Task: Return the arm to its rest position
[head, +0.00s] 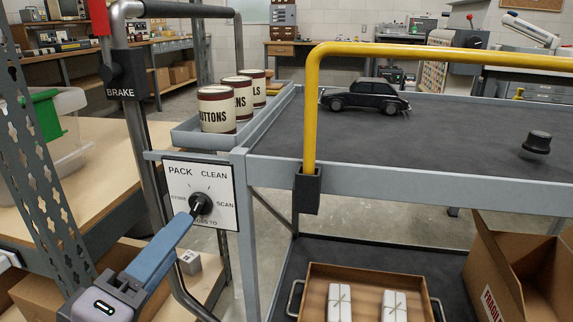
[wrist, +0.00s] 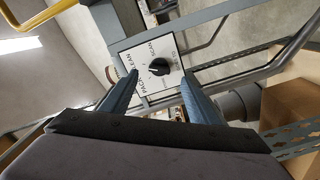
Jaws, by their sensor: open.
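My gripper (head: 188,218) reaches up from the lower left in the head view, its blue fingertips close to a white dial plate (head: 222,187). In the wrist view the two fingers of my gripper (wrist: 160,76) are spread apart, with the black dial knob (wrist: 159,67) showing between and beyond them. Nothing is held. The knob also shows in the head view (head: 202,203), partly behind a fingertip; I cannot tell if a finger touches it. The plate reads PACK, CLEAN and SCAN, with smaller words partly hidden. The knob's setting is not clear.
A yellow rail (head: 311,110) stands right of the dial on a grey cart (head: 430,130) bearing a black toy car (head: 364,96). Labelled tins (head: 217,110) stand in a side tray. A BRAKE lever (head: 122,75) and a perforated shelf post (head: 50,170) flank my arm on the left.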

